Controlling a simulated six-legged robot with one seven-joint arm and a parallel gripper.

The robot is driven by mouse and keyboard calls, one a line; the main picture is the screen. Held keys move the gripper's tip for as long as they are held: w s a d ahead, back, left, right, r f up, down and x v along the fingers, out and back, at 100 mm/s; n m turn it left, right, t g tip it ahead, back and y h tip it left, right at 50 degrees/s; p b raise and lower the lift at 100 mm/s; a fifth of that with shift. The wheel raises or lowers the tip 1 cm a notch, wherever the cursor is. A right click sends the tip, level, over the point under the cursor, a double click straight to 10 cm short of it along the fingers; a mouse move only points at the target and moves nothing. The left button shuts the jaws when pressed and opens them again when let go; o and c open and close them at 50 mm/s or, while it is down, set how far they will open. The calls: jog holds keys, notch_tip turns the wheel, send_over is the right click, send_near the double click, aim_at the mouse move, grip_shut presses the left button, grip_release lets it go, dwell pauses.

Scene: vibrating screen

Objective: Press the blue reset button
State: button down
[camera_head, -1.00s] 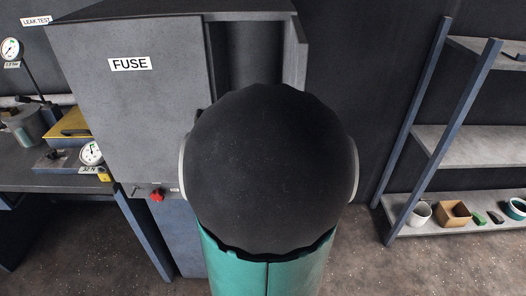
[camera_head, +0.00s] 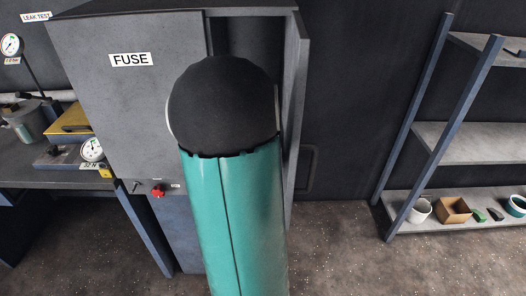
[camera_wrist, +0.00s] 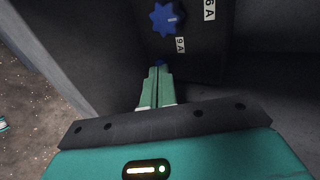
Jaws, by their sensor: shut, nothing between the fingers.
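In the wrist view my gripper (camera_wrist: 157,70) is shut and empty, its two teal fingers together and pointing into a dark recess. A small blue spot, likely the blue reset button (camera_wrist: 160,62), shows right at the fingertips and is mostly hidden by them. I cannot tell whether they touch. In the head view my arm covers the opening of the grey FUSE cabinet (camera_head: 75,90), so my gripper and the button are hidden there.
The cabinet's open door (camera_head: 297,110) stands to the right of my arm. A red knob (camera_head: 158,190) is on the cabinet's lower front. A bench with gauges (camera_head: 92,151) is at the left. A shelf rack (camera_head: 440,140) stands at the right, with clear floor between.

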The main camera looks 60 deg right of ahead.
jog(key=shift+x, duration=1.25)
jog(key=shift+d, duration=0.1)
